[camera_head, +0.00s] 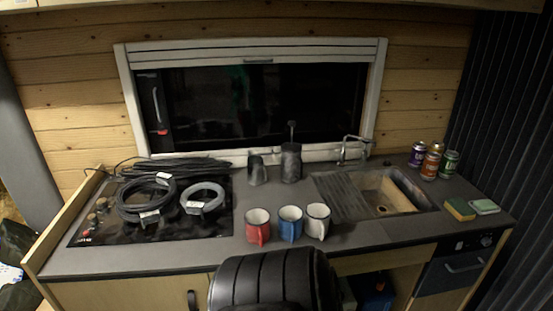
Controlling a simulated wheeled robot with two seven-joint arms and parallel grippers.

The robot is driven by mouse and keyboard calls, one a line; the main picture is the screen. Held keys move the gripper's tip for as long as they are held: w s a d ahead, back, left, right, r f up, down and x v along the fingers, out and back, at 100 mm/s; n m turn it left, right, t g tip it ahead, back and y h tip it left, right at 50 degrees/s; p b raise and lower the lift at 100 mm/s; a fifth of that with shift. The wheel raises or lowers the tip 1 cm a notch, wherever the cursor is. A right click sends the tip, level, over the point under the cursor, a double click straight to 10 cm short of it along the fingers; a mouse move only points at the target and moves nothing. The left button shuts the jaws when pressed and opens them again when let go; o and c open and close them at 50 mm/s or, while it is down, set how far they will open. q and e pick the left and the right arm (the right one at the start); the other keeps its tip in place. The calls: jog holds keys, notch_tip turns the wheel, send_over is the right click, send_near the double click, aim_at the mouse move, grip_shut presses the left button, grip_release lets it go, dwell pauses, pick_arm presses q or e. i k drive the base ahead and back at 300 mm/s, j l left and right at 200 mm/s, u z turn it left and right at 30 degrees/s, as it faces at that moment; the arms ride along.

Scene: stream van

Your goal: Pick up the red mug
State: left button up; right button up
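A red mug (258,232) with a pale inside stands upright near the front edge of the counter (200,254). It is the leftmost of three mugs in a row. A blue mug (290,228) stands just to its right, and a white mug (317,222) with a dark rim stands to the right of that. Neither of my grippers shows in the head view, and nothing is seen holding the red mug.
A black stove (85,240) with coiled cables (144,212) lies left of the mugs. A sink (405,192) with a faucet (352,145) is to the right. Cans (431,163) and sponges (460,209) stand farther right. A black ribbed seat-like object (272,283) rises in front of the counter.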

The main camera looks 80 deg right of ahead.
aim_at(257, 220)
jog(key=z, duration=2.8)
